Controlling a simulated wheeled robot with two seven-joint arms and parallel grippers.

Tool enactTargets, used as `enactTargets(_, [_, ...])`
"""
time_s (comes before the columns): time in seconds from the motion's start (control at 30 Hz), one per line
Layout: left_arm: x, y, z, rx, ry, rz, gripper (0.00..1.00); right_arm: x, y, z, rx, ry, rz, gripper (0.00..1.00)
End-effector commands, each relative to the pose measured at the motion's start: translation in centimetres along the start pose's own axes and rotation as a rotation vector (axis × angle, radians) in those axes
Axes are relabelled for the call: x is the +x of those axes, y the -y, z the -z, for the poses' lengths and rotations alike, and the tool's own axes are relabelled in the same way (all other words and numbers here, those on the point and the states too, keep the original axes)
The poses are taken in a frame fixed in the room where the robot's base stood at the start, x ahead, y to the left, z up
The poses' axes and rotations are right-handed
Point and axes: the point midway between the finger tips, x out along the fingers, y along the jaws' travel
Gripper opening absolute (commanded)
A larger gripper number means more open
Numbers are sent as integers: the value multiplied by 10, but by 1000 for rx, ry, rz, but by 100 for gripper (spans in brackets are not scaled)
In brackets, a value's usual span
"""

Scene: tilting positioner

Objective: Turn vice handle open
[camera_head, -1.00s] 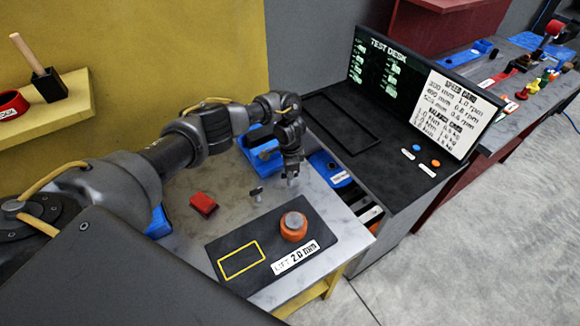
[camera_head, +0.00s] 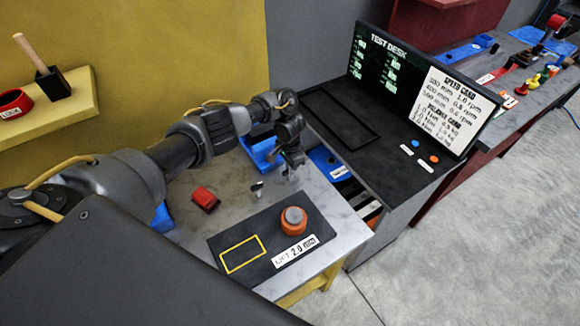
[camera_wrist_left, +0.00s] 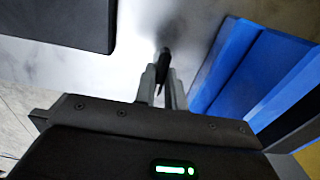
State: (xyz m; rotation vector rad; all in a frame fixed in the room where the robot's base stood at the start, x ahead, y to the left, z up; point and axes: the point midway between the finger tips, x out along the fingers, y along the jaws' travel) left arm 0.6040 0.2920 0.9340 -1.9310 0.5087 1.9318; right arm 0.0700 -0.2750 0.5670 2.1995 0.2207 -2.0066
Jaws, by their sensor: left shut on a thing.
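My left gripper (camera_head: 292,175) points down over the table at its right side, beside a blue block-like body (camera_head: 262,152) that looks like the vice. In the left wrist view its fingers (camera_wrist_left: 162,86) are close together on a thin dark piece (camera_wrist_left: 164,60), which looks like the vice handle. Blue surfaces (camera_wrist_left: 265,75) stand just to the right of the fingers there. In the head view the wrist and fingers hide the held piece. A small T-shaped metal piece (camera_head: 257,187) stands on the table left of the fingers. My right gripper is not in view.
A black plate (camera_head: 272,222) with a yellow outline bears an orange round weight (camera_head: 293,220) in front of the gripper. A red block (camera_head: 205,198) lies at left. The test desk (camera_head: 400,165) stands close on the right.

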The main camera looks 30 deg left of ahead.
Motion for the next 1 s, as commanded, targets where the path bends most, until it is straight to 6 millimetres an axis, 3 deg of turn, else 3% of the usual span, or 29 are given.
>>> enactTargets(0.2, [0,1,-1,-3,1,1,0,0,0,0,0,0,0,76])
enactTargets(0.23, [0,1,-1,-2,1,1,14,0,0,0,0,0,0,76])
enactTargets(0.4, [0,0,0,-1,1,0,34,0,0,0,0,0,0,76])
enactTargets(0.77, [-6,0,1,3,-2,-1,34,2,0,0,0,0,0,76])
enactTargets(0.9, [-27,1,1,3,-5,1,34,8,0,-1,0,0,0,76])
enactTargets(1.0, [-54,3,1,5,-5,7,34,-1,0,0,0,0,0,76])
